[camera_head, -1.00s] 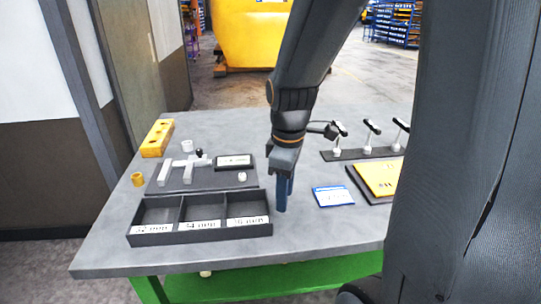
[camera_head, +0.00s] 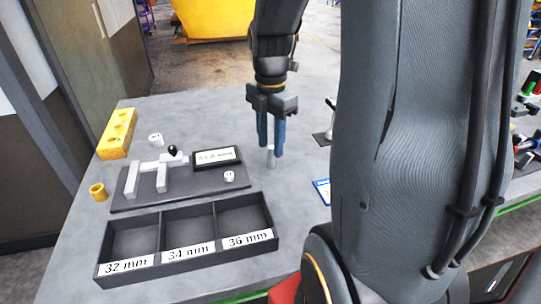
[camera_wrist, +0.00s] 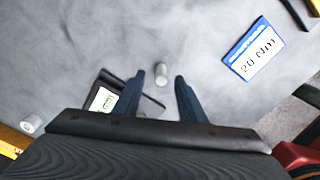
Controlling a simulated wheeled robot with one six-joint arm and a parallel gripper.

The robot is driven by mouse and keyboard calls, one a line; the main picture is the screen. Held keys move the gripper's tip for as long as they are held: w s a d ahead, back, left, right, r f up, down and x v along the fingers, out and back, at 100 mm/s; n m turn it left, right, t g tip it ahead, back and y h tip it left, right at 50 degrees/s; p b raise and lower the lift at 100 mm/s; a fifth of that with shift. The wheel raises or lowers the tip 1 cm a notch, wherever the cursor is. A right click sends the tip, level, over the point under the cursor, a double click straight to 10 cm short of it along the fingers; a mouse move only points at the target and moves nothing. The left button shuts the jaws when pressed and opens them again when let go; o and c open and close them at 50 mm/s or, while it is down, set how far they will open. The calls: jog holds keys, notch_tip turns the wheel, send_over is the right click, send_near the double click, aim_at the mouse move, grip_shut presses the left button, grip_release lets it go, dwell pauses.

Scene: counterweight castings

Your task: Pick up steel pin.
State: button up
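A small grey-white steel pin (camera_head: 271,158) stands upright on the grey tabletop, right of the gauge board. It also shows in the wrist view (camera_wrist: 161,76), between my fingertips with a gap on each side. My gripper (camera_head: 271,148) is open, its two blue fingers pointing down around the pin's place. In the wrist view, my gripper (camera_wrist: 160,80) is empty. I cannot tell how far the fingertips are above the table. The pin's top is partly hidden by a finger in the head view.
A black tray (camera_head: 187,267) with compartments labelled 32, 34 and 36 mm stands at the front. Behind it lies a gauge board (camera_head: 130,202) with a display (camera_head: 217,157) and a white pin (camera_head: 229,176). Nearby are another white pin (camera_head: 156,139), yellow block (camera_head: 117,134), brass ring (camera_head: 98,192) and blue card (camera_head: 323,190).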

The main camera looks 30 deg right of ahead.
aim_at(272, 147)
notch_tip(272, 147, down, 5)
jog(key=shift+s+d+r+p, duration=0.1)
jog(key=shift+p, duration=0.35)
grip_shut()
